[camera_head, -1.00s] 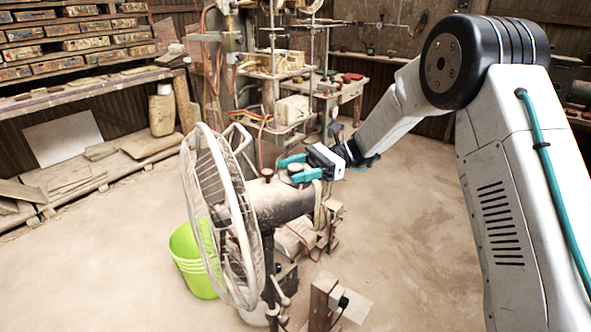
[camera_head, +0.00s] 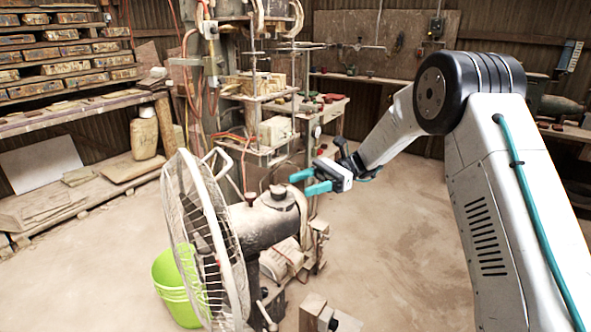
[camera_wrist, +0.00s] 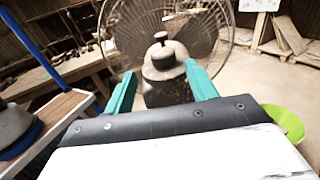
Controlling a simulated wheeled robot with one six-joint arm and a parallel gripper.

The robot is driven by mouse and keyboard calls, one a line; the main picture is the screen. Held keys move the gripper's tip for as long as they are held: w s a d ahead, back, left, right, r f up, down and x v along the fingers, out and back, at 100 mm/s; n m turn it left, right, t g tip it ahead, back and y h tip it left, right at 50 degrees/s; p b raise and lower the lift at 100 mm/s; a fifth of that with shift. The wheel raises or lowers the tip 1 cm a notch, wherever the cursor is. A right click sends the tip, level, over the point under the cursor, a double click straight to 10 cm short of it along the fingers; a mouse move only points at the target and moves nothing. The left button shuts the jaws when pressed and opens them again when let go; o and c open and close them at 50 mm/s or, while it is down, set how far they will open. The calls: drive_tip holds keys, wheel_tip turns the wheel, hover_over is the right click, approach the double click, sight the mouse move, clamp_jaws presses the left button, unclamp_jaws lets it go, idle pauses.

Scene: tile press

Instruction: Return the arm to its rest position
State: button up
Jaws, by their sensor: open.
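My gripper (camera_head: 303,181) has two teal fingers, spread apart with nothing between them. In the head view it hangs in the air just right of and above the motor housing of a dusty pedestal fan (camera_head: 265,222). In the wrist view the open fingers of my gripper (camera_wrist: 160,92) frame the fan's dark motor housing (camera_wrist: 166,62), which has a small knob on top. The housing is apart from the fingers in the head view. My white arm reaches in from the right.
A green bucket (camera_head: 172,290) stands behind the fan's cage (camera_head: 205,245). A tile press (camera_head: 262,95) with cluttered shelves stands behind the gripper. Shelves of tiles (camera_head: 60,55) line the left wall. The floor (camera_head: 400,235) below my arm is clear.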

drive_tip(key=s+d+r+n+t+h, duration=0.1)
drive_tip(key=s+d+r+n+h, duration=0.15)
drive_tip(key=s, duration=0.35)
drive_tip(key=s+d+r+n+t+h, duration=0.1)
drive_tip(key=s+r+h, duration=0.25)
drive_tip(key=s, duration=0.25)
drive_tip(key=s+d+r+n+t+h, duration=0.1)
drive_tip(key=s+d+r+n+h, duration=0.1)
drive_tip(key=s+r, duration=0.35)
drive_tip(key=s+d+f+n+t+h, duration=0.2)
drive_tip(key=s+d, duration=0.4)
drive_tip(key=s, duration=0.4)
drive_tip(key=s+d+f+n+t+h, duration=0.3)
drive_tip(key=s+d+n+t+h, duration=0.1)
drive_tip(key=s, duration=0.6)
drive_tip(key=d+n+h, duration=0.1)
drive_tip(key=d, duration=0.1)
drive_tip(key=shift+s+d+h, duration=0.3)
drive_tip(key=shift+h, duration=0.1)
